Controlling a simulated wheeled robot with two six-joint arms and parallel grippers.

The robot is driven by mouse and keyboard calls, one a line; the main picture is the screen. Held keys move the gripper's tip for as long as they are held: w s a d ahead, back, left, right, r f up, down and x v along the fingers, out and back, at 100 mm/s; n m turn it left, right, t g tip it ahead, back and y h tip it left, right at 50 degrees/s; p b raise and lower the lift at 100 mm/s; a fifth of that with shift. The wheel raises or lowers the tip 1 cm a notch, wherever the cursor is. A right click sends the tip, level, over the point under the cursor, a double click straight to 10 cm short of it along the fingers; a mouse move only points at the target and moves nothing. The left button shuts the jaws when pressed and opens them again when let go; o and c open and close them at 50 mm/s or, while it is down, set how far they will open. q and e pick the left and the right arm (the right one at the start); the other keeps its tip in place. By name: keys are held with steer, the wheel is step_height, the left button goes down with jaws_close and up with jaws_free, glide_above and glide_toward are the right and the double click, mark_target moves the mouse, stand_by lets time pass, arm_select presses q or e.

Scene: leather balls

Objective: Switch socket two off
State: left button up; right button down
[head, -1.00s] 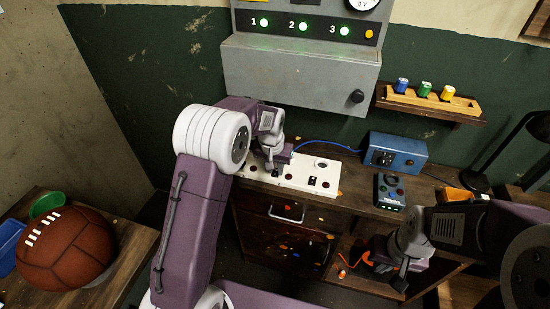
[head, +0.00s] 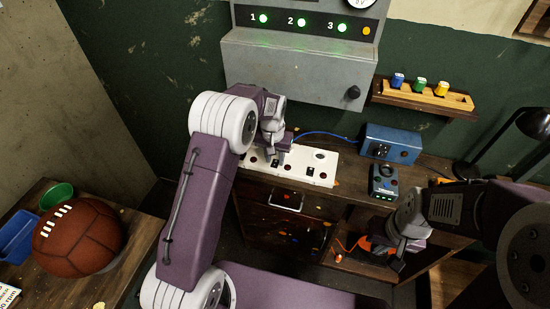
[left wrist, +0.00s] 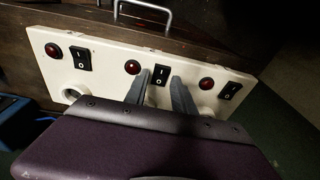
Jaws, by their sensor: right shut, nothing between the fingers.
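A cream socket strip (head: 325,170) lies on the wooden workbench below the grey wall box. In the left wrist view the strip (left wrist: 240,77) shows three black rocker switches, each beside a red lamp. The middle switch (left wrist: 161,74) appears between the fingertips of my left gripper (left wrist: 160,84). The fingers are apart with nothing gripped; contact with the strip cannot be told. In the head view my left gripper (head: 270,155) is over the strip and hides part of it. My right gripper (head: 398,262) is shut and empty, in front of the bench's right part.
Green lamps (head: 301,22) numbered 1, 2 and 3 glow on the wall panel. A blue box (head: 392,143) with a cable and a dark handheld device (head: 384,181) stand right of the strip. A brown ball (head: 78,238) rests on a table at the left.

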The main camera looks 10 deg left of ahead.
mark_target(274, 166)
arm_select(q)
step_height(274, 166, up, 9)
steer(key=s, duration=0.1)
steer(key=shift+s+f, duration=0.1)
stand_by(0.3)
steer(key=s+a+r, duration=0.2)
steer(key=s+r, duration=0.1)
steer(key=s, duration=0.3)
steer(key=s+f, duration=0.4)
steer(key=s, duration=0.4)
steer(key=s+f, duration=0.4)
steer(key=s, duration=0.5)
steer(key=shift+a+f+n, duration=0.25)
steer(key=shift+n, duration=0.05)
